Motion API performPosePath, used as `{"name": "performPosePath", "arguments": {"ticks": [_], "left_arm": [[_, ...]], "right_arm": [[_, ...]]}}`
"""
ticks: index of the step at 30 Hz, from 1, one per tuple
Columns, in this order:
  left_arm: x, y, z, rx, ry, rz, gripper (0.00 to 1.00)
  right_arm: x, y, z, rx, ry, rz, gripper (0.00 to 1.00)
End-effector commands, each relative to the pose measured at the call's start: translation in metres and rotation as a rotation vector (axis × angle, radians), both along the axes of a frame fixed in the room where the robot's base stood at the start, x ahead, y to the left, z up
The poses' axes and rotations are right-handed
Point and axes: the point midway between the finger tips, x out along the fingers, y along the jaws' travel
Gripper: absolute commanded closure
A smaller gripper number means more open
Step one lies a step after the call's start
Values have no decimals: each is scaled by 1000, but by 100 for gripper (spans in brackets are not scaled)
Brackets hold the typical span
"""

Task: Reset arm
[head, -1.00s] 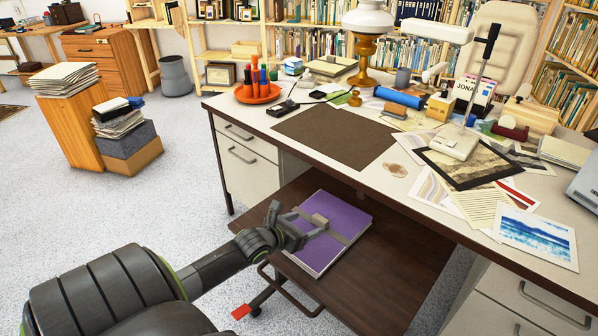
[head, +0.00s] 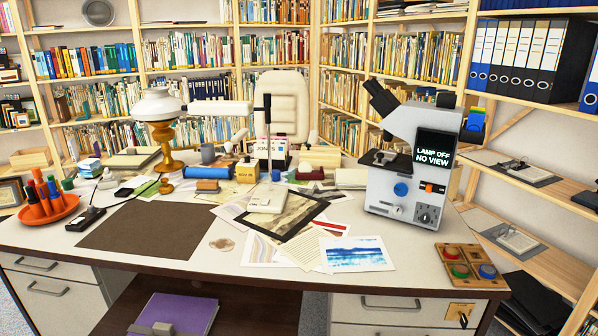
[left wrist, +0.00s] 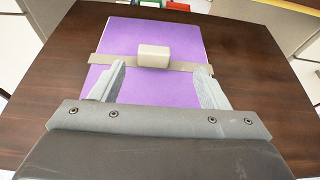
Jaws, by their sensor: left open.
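A purple book or folder (head: 190,308) lies on the dark wooden pull-out shelf under the desk. In the left wrist view the purple cover (left wrist: 158,92) has a beige band (left wrist: 190,67) across it, with a pale block (left wrist: 153,56) on the band. My left gripper (left wrist: 160,68) is open and empty over the cover. Its two fingertips lie near the band, one toward each side of the block; I cannot tell whether they touch anything. In the head view the book's near part is cut off by the bottom edge. My right gripper is not in view.
The desk carries a brown mat (head: 145,230), an oil lamp (head: 160,130), a red pen tray (head: 48,208), papers and a microscope (head: 405,165). A board with coloured buttons (head: 470,265) sits at the right. The dark shelf (left wrist: 255,75) is bare around the book.

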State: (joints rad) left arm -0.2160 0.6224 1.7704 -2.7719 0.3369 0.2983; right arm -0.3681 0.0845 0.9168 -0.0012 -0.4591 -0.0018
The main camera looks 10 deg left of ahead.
Motion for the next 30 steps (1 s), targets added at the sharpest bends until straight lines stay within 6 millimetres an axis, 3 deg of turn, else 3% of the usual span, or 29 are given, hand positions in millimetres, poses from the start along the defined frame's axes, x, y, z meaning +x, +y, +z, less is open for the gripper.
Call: {"name": "performPosePath", "arguments": {"ticks": [7, 13, 18, 22, 26, 30], "left_arm": [[-5, -47, 41, -329, -206, -33, 31], [-18, -63, 90, -673, -433, 11, 31], [-36, -55, 123, -952, -611, 116, 31], [-53, -39, 137, -1156, -735, 236, 31], [-73, -20, 139, -1350, -837, 391, 31], [-96, -2, 128, -1541, -917, 595, 31]], "right_arm": [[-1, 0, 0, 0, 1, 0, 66], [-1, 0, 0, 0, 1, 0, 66], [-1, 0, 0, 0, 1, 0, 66], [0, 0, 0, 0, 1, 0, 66], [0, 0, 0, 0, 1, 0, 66], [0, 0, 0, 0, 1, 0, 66]]}}
